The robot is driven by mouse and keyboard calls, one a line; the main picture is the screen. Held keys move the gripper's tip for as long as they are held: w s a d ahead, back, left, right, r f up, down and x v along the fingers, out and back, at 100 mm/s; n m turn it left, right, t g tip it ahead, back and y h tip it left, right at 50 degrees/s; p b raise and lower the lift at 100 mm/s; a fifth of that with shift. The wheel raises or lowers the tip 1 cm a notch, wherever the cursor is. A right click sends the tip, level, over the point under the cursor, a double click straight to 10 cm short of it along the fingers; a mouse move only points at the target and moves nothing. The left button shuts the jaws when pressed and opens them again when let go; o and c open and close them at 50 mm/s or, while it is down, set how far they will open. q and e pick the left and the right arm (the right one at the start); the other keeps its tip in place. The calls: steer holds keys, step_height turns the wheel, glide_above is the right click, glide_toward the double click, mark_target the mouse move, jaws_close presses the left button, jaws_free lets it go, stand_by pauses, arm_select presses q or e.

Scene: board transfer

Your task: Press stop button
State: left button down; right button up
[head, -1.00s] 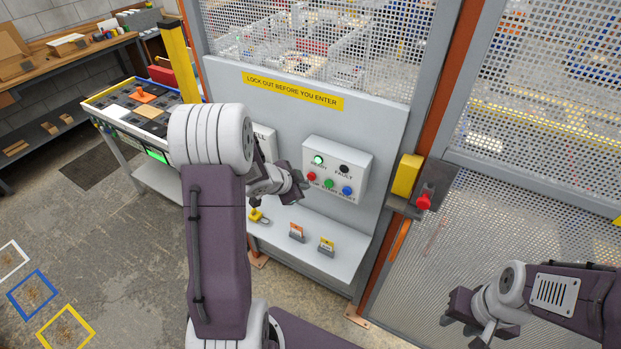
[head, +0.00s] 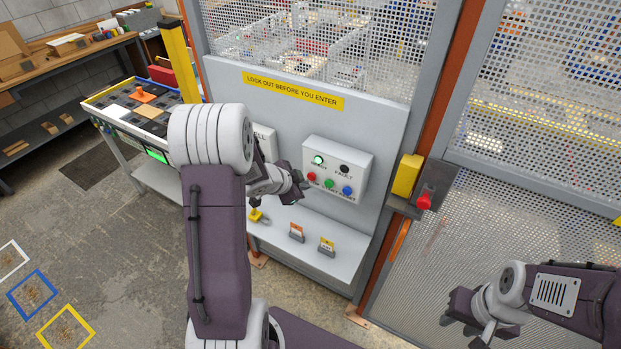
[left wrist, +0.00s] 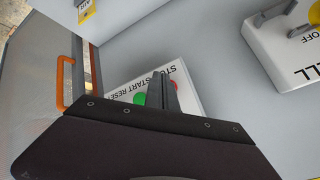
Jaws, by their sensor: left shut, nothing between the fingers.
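The red stop button (head: 311,176) is at the left end of the button row on the white control box (head: 360,165). Green start (head: 329,183) and blue reset (head: 347,190) buttons sit to its right. My left gripper (head: 301,190) is shut and empty, with its tip just below and left of the red button. In the left wrist view its shut fingers (left wrist: 163,92) cover much of the red button (left wrist: 174,86); the green button (left wrist: 139,98) shows beside them. Contact cannot be told. My right gripper (head: 468,318) hangs at the lower right, away from the box.
The green READY lamp (head: 318,160) is lit; the FAULT lamp (head: 345,169) is dark. A shelf with tagged holders (head: 297,232) lies below the box. A red-knobbed latch (head: 424,201) is on the door to the right. A CELL box (left wrist: 290,45) is close by.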

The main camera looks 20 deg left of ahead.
arm_select(q)
steer(key=shift+w, duration=0.1)
stand_by(0.3)
steer(key=shift+w, duration=0.35)
steer(key=shift+w+p, duration=0.45)
steer(key=shift+p, duration=0.05)
stand_by(0.5)
stand_by(0.3)
steer(key=shift+s, duration=0.9)
steer(key=s+b, duration=0.1)
steer(key=s, duration=0.4)
steer(key=shift+a, duration=0.2)
